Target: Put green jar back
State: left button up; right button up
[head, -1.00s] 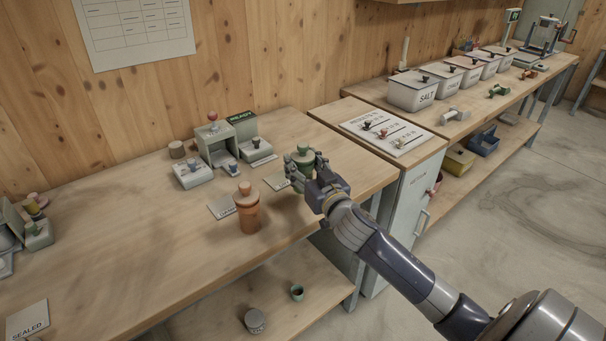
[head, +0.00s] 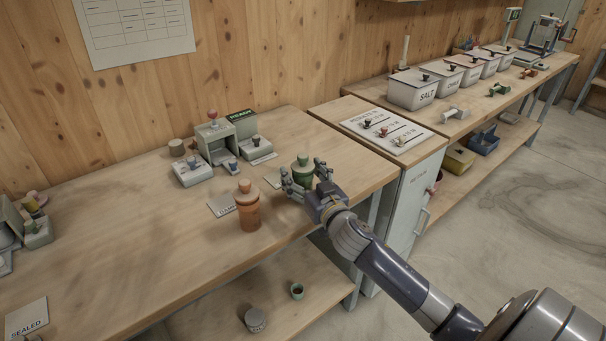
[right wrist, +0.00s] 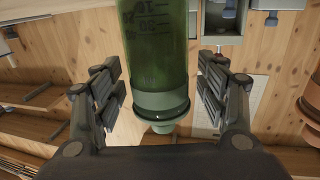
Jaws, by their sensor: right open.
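The green jar (head: 303,172) stands upright on the wooden bench near its front right part, with a lighter green lid and knob. My right gripper (head: 304,184) is open just in front of the jar, its fingers spread to either side. In the right wrist view the jar (right wrist: 157,60) appears upside down between the two open finger pads (right wrist: 160,95), with gaps on both sides. A label card (head: 275,180) lies on the bench beside the jar, partly hidden behind it. My left gripper is not in view.
An orange jar (head: 247,207) stands left of the green jar by a card (head: 222,205). Grey devices (head: 215,146) stand behind. A switch board (head: 387,133) lies right, with white bins (head: 414,91) beyond. A lower shelf (head: 275,283) holds small pots.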

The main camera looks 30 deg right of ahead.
jog(key=shift+r, duration=0.1)
jog(key=s+a+b, duration=0.1)
jog(key=s, duration=1.1)
jog(key=shift+a, duration=0.35)
jog(key=shift+r, duration=0.1)
